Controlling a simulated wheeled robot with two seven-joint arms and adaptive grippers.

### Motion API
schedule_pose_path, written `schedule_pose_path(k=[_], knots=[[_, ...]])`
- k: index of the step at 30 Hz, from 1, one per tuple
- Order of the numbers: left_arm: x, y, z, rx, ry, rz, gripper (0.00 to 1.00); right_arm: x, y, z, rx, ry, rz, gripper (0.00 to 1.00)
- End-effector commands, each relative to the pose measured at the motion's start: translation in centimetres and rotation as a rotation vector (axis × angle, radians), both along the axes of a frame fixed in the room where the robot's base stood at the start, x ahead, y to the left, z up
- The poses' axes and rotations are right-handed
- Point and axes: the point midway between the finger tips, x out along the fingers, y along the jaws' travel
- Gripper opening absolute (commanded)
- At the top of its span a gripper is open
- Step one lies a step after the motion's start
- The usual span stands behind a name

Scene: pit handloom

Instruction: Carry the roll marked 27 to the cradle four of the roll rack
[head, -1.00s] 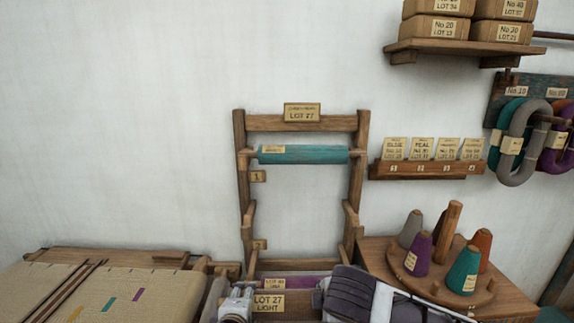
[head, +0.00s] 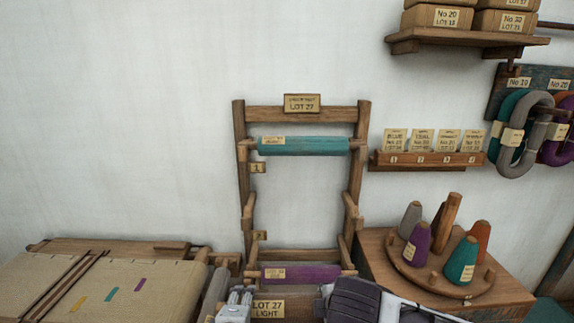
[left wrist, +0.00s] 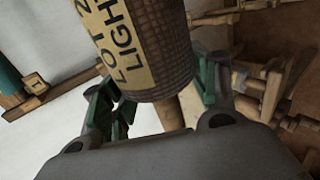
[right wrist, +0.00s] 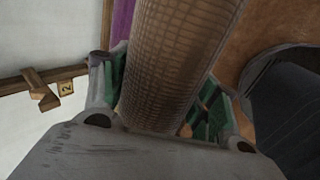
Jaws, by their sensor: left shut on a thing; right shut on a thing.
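The roll marked LOT 27 LIGHT (head: 290,302) is brown and woven, held level at the bottom of the head view. Its label shows large in the left wrist view (left wrist: 125,40). My left gripper (left wrist: 155,95) is shut around it near its left end, and my right gripper (right wrist: 165,90) is shut around it near the other. The wooden roll rack (head: 238,165) stands beyond, against the wall. A teal roll (head: 305,146) lies in its top cradle, tagged 1 (head: 258,168). The cradle at the tag below (head: 260,236) looks empty. A purple roll (head: 312,274) lies lower. Cradle four is not visible.
At right, a wooden stand (head: 500,298) holds several thread cones. A card ledge (head: 428,160), hanging skeins (head: 525,130) and a shelf (head: 468,39) of packets are on the wall. The loom's cloth (head: 150,290) is at left. The wall above the loom is bare.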

Motion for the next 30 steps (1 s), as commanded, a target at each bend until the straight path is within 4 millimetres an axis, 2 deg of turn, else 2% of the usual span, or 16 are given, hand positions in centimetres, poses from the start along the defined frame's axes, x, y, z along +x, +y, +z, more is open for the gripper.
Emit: schedule_pose_path(k=[17,30], knots=[[0.2,-0.1,0.0,-0.002,0.001,-0.001,0.14,0.3,0.1,0.2,0.003,-0.004,0.001,0.14],[2.4,-0.1,0.0,-0.004,0.000,-0.001,0.14,2.5,0.1,0.2,0.003,-0.005,-0.001,0.14]])
